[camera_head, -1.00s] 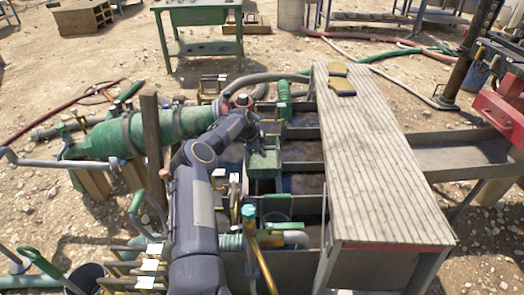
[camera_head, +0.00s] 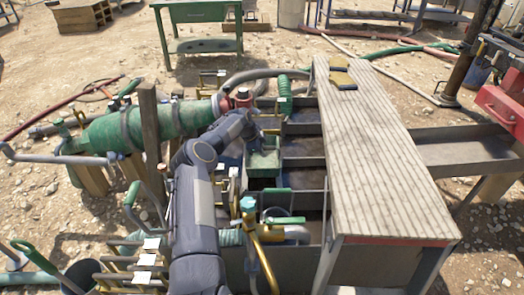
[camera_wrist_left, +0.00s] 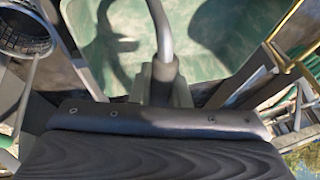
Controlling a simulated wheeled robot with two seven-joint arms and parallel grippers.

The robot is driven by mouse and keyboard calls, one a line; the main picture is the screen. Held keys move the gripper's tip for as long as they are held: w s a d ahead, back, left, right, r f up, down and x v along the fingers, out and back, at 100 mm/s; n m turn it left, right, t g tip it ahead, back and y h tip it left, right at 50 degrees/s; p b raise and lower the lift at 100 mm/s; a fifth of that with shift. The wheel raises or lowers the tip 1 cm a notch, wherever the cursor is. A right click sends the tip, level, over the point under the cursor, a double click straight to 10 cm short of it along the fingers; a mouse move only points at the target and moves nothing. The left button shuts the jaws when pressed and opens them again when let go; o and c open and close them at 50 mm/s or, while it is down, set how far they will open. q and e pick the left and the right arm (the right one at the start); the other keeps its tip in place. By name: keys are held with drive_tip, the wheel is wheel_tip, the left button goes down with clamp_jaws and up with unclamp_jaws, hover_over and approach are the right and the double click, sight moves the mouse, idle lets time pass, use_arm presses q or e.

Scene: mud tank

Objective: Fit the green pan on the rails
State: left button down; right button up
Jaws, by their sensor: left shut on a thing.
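The green pan (camera_head: 263,163) is a small open box near the middle of the head view, over the left end of the tank's compartments. My left gripper (camera_head: 266,133) is at its upper side, largely hidden by my own wrist. In the left wrist view the pan (camera_wrist_left: 213,35) fills the top, with a grey bar handle (camera_wrist_left: 165,45) running down into the left gripper (camera_wrist_left: 160,88), which is shut on it. I cannot tell which parts are the rails, or whether the pan touches them. My right gripper is not in view.
A plank-topped walkway (camera_head: 365,150) covers the tank's right side. A yellow pipe with a teal cap (camera_head: 248,204) rises in front of the pan.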

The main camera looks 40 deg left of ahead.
use_arm(q)
drive_tip(key=shift+s+f+b, duration=0.1)
drive_tip(key=shift+f+b, duration=0.3)
drive_tip(key=shift+f, duration=0.15)
drive_tip(key=shift+f, duration=0.1)
drive_tip(key=c, duration=1.5)
unclamp_jaws()
drive_tip(key=shift+f, duration=0.15)
drive_tip(key=shift+o, duration=1)
drive_tip(key=shift+r, duration=0.2)
drive_tip(key=p+v, duration=0.1)
drive_tip(key=v, duration=0.6)
drive_tip(key=shift+r+p, duration=0.25)
drive_tip(key=shift+p, duration=0.15)
drive_tip(key=shift+s, duration=0.1)
